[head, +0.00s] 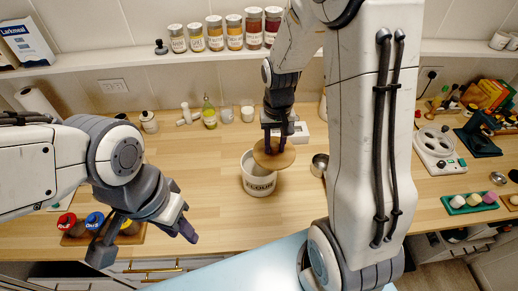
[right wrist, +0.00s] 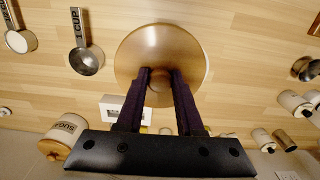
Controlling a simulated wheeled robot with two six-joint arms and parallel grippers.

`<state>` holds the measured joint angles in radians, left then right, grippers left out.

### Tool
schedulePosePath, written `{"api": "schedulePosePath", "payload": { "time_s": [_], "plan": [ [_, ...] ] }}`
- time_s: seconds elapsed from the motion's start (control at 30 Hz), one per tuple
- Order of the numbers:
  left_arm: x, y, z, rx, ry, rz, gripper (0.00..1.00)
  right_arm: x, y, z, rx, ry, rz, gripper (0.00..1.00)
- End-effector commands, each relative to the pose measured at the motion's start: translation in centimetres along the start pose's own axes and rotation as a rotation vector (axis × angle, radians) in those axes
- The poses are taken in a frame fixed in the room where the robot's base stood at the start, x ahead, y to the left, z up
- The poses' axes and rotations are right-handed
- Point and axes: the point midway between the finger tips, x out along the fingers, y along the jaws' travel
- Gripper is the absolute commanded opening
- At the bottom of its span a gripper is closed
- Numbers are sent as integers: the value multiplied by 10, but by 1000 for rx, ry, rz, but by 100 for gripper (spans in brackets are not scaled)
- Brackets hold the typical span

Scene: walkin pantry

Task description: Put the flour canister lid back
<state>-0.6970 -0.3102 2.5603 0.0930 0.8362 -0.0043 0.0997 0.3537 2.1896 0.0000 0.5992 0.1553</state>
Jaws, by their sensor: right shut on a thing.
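The white flour canister (head: 259,184), with its name on the front, stands upright and uncovered on the wooden counter. My right gripper (head: 274,144) is shut on the knob of the round wooden lid (head: 273,158). The lid is at the far right side of the canister's mouth, off centre; I cannot tell whether it touches the rim.
A metal cup (head: 319,164) stands close right of the canister. Colour-lidded jars (head: 95,221) sit at the front left. A white scale (head: 437,147) and a green tray (head: 470,204) are at the right. Spice jars (head: 234,32) line the shelf. The counter left of the canister is clear.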

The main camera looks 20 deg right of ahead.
Motion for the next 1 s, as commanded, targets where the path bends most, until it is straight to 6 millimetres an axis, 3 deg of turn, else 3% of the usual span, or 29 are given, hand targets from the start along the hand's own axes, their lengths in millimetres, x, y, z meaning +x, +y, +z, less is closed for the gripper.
{"api": "schedulePosePath", "payload": {
  "time_s": [0.1,0.3,0.7,0.93,0.97,1.0],
  "plan": [
    [-14,1,-1,2,0,0,37,12,-21,-14,-3,-4,1,0],
    [-20,2,-1,3,0,0,37,27,-38,-28,0,-1,0,0],
    [-39,3,-2,4,0,0,37,66,-39,-28,3,-1,0,0],
    [-38,3,-2,3,0,0,37,70,-39,-29,3,2,0,0],
    [-38,3,-2,3,0,0,37,70,-39,-29,3,1,0,40],
    [-38,3,-2,3,0,0,37,70,-39,-29,3,1,0,55]
  ]
}}
